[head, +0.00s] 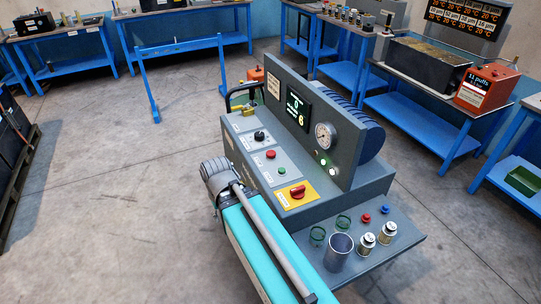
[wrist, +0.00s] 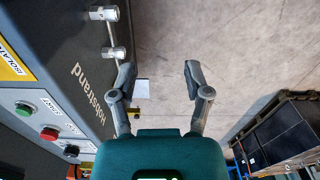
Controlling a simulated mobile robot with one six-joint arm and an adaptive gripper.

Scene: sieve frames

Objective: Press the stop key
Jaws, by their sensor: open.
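The red stop key (head: 271,155) sits on a light panel on the sloping console of a grey machine. A green key (head: 282,171) is beside it, nearer the yellow isolator plate. In the wrist view the red key (wrist: 50,134) is at the lower left, outside the jaws. In the head view my arm stands left of the console, and the fingers cannot be made out.
A black selector knob (head: 259,136) and a red isolator switch (head: 297,191) flank the keys. An upright panel with a gauge (head: 325,135) rises behind them. Pipe fittings (wrist: 108,14) stick out of the machine's side. A front shelf holds a metal cup (head: 338,252).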

